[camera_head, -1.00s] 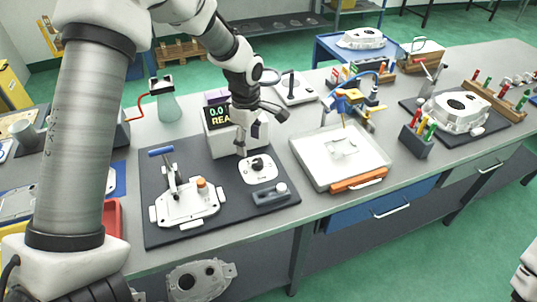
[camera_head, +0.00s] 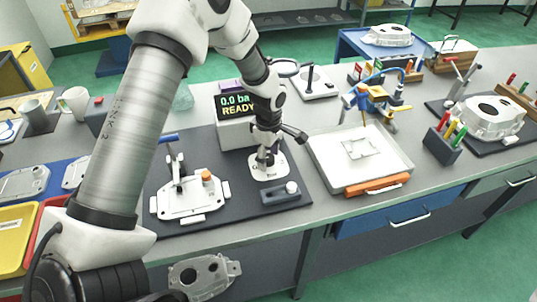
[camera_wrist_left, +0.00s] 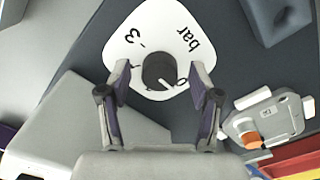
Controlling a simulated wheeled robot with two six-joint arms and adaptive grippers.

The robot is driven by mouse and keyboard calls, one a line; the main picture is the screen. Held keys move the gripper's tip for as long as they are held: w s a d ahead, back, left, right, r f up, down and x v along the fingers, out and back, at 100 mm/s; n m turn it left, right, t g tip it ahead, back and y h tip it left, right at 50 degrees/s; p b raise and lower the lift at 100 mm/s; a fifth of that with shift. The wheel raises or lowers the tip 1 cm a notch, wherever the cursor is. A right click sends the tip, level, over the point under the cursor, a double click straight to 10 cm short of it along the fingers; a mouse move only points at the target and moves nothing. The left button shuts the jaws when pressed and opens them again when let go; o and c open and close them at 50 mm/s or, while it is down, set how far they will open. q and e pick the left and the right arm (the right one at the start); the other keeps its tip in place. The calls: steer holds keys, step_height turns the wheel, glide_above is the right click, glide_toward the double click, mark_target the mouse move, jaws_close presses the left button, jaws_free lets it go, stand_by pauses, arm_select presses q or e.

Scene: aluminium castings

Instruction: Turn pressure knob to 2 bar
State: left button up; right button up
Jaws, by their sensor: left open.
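The pressure knob (camera_wrist_left: 159,71) is a dark round knob on a white dial plate (camera_wrist_left: 150,25) with "bar", "3" and a partly hidden "0". Its white pointer line points toward the "0". In the head view the plate (camera_head: 284,168) shows under my left gripper (camera_head: 265,163), which mostly hides the knob. My left gripper (camera_wrist_left: 162,72) is open, with one finger on each side of the knob in the wrist view and a gap on both sides. The display (camera_head: 236,104) behind reads "0.0 ba", cut off by my arm, and "READY". My right gripper is not in view.
On the dark mat, a toggle clamp fixture (camera_head: 188,196) stands left of the plate and a small grey block (camera_head: 281,193) lies in front of it. A white tray (camera_head: 336,150) with an orange handle sits to the right. The display box stands close behind my gripper.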

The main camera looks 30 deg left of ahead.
arm_select(q)
steer(key=shift+c, duration=0.3)
steer(key=c, duration=1.1)
